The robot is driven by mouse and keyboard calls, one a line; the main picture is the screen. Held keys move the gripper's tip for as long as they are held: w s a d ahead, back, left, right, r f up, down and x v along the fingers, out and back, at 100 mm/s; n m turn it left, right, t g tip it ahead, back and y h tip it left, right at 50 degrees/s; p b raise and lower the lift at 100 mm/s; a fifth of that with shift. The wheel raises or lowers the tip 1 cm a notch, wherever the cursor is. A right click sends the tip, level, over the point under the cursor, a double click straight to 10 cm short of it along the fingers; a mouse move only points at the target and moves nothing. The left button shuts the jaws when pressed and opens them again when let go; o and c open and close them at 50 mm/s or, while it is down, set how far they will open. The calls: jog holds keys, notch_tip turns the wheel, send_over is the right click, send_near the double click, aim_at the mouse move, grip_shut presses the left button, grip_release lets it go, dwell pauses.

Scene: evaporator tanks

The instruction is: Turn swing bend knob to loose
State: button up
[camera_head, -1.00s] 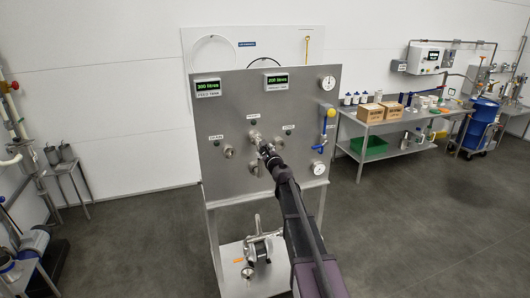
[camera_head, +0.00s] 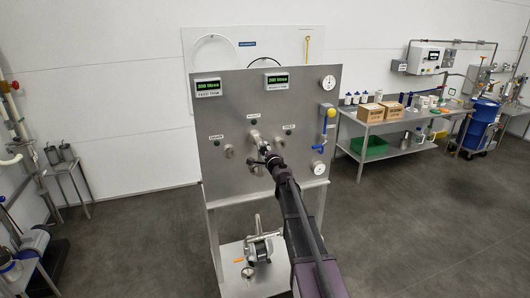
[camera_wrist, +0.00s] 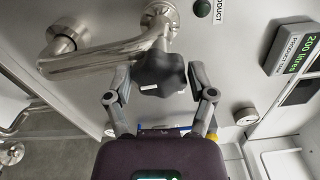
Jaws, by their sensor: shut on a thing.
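The swing bend is a polished steel pipe (camera_wrist: 110,55) on the steel panel (camera_head: 220,115); it also shows in the head view (camera_head: 255,137). Its dark lobed knob (camera_wrist: 160,72) sits between the two fingers of my gripper (camera_wrist: 160,88) in the wrist view. The fingers are shut on the knob, one on each side. In the head view my gripper (camera_head: 270,157) is at the middle of the panel, and my arm hides part of the pipework. The knob is too small to make out there.
Two green displays (camera_head: 207,86) (camera_head: 275,80) and two round gauges (camera_head: 328,83) (camera_head: 319,169) are on the panel. A blue-handled valve (camera_head: 326,130) is at its right edge. A pump (camera_head: 258,246) stands on the shelf below.

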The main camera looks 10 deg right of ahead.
jog(key=n, duration=1.3)
jog(key=shift+w, duration=0.1)
jog(key=shift+n, duration=0.4)
jog(key=o, duration=1.1)
jog(key=shift+c, duration=0.2)
jog(key=shift+f, duration=0.1)
jog(key=s+d, duration=0.1)
jog(key=s, duration=1.1)
